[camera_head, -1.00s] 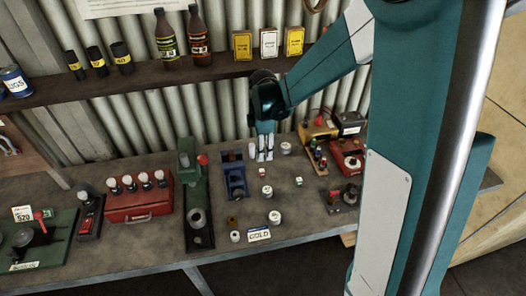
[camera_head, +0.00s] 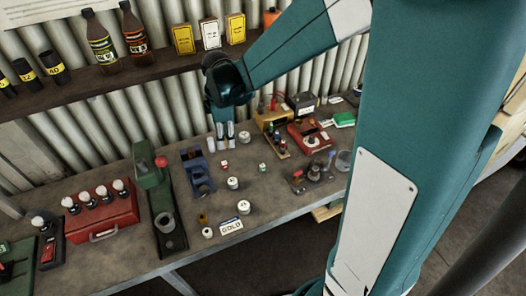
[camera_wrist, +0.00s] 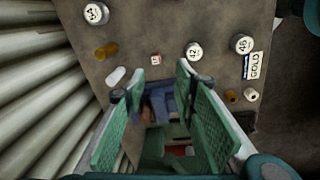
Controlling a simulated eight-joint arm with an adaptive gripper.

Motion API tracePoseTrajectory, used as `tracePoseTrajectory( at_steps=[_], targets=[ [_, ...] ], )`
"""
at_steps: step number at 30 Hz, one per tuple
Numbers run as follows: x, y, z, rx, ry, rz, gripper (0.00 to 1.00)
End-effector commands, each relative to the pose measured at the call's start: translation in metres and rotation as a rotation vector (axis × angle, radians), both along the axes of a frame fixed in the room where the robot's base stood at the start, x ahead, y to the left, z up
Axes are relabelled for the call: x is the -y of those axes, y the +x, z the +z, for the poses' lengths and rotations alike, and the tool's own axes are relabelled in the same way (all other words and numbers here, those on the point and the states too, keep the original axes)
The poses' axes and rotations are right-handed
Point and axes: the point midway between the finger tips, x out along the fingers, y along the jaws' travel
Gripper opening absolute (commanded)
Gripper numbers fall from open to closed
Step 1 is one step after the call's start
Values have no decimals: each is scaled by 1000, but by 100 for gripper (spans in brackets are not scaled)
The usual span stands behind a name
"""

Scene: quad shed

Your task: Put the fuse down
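My gripper (camera_head: 226,140) points down over the back of the workbench (camera_head: 110,250), in front of the corrugated wall. In the wrist view its two green-padded fingers (camera_wrist: 158,88) stand apart, with nothing visible held between them. A plain white capsule-shaped piece (camera_wrist: 115,77) is just outside one finger; it also shows left of the fingertips in the head view (camera_head: 211,145). I cannot tell whether it is the fuse. A small white piece with red marking (camera_wrist: 155,58) and white round pieces with black numbers (camera_wrist: 194,51) are on the bench nearby.
A blue vise-like fixture (camera_head: 197,175) stands left of my gripper, then a green press (camera_head: 155,190) and red box (camera_head: 103,215). Red and yellow devices (camera_head: 308,135) stand to the right. A GOLD card (camera_head: 231,225) lies near the front edge. A shelf with bottles (camera_head: 102,45) is above.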

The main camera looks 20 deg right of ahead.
Motion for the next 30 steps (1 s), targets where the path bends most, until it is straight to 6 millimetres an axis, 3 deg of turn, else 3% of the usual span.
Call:
tracePoseTrajectory(
  at_steps=[15,30],
  targets=[
    [14,-57,67,128,57,-330,28],
    [26,-116,109,245,149,-642,28]
  ],
)
